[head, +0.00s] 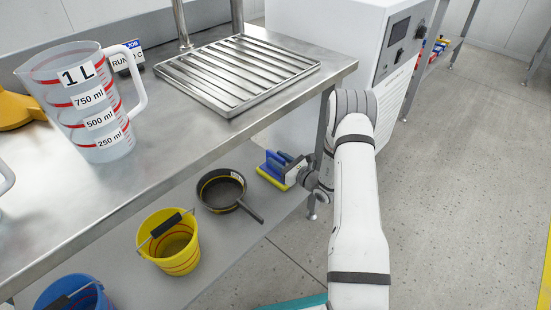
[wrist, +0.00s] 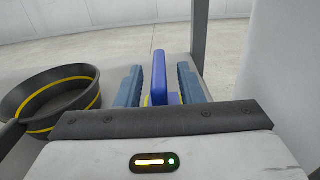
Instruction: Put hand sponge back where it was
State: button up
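The hand sponge (head: 273,168), blue with a yellow layer beneath, sits on the lower shelf near the table's front right leg. My gripper (head: 290,167) is down at the sponge and partly covers it. In the wrist view, the sponge's blue upright handle (wrist: 159,77) stands between the two blue-grey fingers of my gripper (wrist: 160,88). A gap shows between the left finger and the handle, so the fingers look open around it. The gripper body hides the sponge's lower part in the wrist view.
On the lower shelf (head: 228,233), a black pan (head: 221,188) with a yellow stripe lies left of the sponge, with a yellow bucket (head: 170,243) and blue bucket (head: 72,294) beyond. The steel worktop (head: 190,132) overhangs them. A table leg (head: 325,125) stands close to my gripper.

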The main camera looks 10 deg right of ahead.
jog(key=p+v, duration=0.4)
jog(key=v, duration=0.7)
jog(key=s+a+r+n+g+y, duration=0.1)
jog(key=s+a+r+n+g, duration=0.6)
jog(key=r+n, duration=0.15)
jog(key=s+a+r+n+g+y, duration=0.1)
jog(key=s+a+r+n+g, duration=0.6)
jog(key=r, duration=0.3)
jog(key=s+d+r+n+h, duration=0.3)
jog(key=s+r+n+h, duration=0.1)
jog(key=s+n+h, duration=0.2)
jog(key=s+d+r+n+h, duration=0.3)
jog(key=s+r+n+h, duration=0.1)
jog(key=s+n+h, duration=0.2)
jog(key=shift+s+r+n+t+h, duration=0.3)
jog(key=shift+s+n, duration=0.35)
jog(key=shift+s, duration=0.4)
jog(key=shift+d, duration=0.1)
notch_tip(320, 180, up, 39)
jog(key=t+p, duration=0.1)
jog(key=p, duration=3.4)
jog(key=shift+d+f, duration=0.15)
jog(key=shift+f, duration=0.05)
